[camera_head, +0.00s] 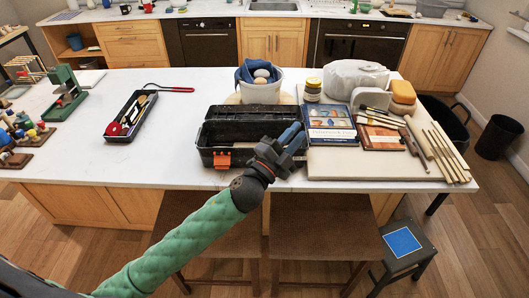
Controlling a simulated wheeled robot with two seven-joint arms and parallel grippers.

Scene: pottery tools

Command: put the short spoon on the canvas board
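My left gripper (290,145) reaches in over the table's front edge, at the right end of the black toolbox. I cannot make out a short spoon for certain. Long thin wooden-handled tools (446,153) lie along the board's right side. My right gripper is not in view.
The open black toolbox (222,132) has an orange latch. A bucket (262,92) with a blue cloth stands behind it. Books (330,124), a wrapped white lump (352,76) and sponges crowd the board. A black tray (128,118) lies left. White tabletop (175,150) is clear between.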

